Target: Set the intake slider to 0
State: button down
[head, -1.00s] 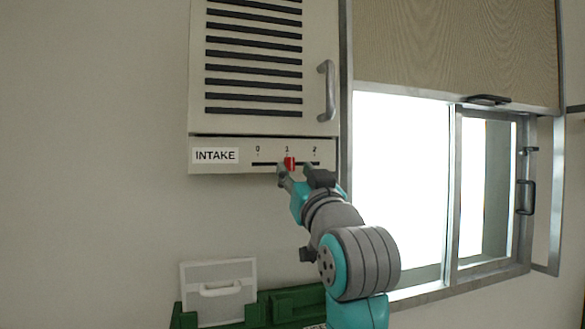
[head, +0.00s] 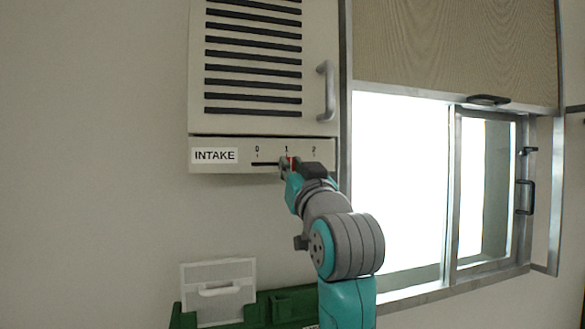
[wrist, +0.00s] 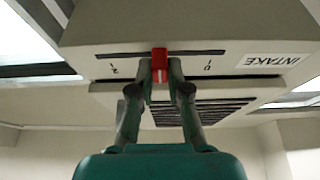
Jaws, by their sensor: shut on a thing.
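The intake slider is a red knob (head: 291,161) in a dark slot on the pale panel (head: 215,170) below the vent. The knob stands at about the 1 mark, between 0 on the left and 2 on the right. My gripper (head: 296,167) is at the panel, shut on the red knob, and partly hides it in the head view. In the wrist view, which shows the panel upside down, the fingers of my gripper (wrist: 160,75) close on both sides of the red knob (wrist: 159,58). The INTAKE label (wrist: 273,60) is at the right there.
Above the panel is a slatted vent door (head: 197,70) with a metal handle (head: 326,90). A window (head: 400,180) with a metal frame is on the right. The wall to the left is bare.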

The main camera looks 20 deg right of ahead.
aim_at(254, 159)
jog(key=shift+a, duration=3.2)
jog(key=c, duration=1.1)
grip_release()
jog(key=shift+a, duration=0.15)
jog(key=shift+c, duration=0.2)
jog(key=shift+s, duration=0.1)
jog(key=v, duration=1.2)
jog(key=shift+f, duration=0.1)
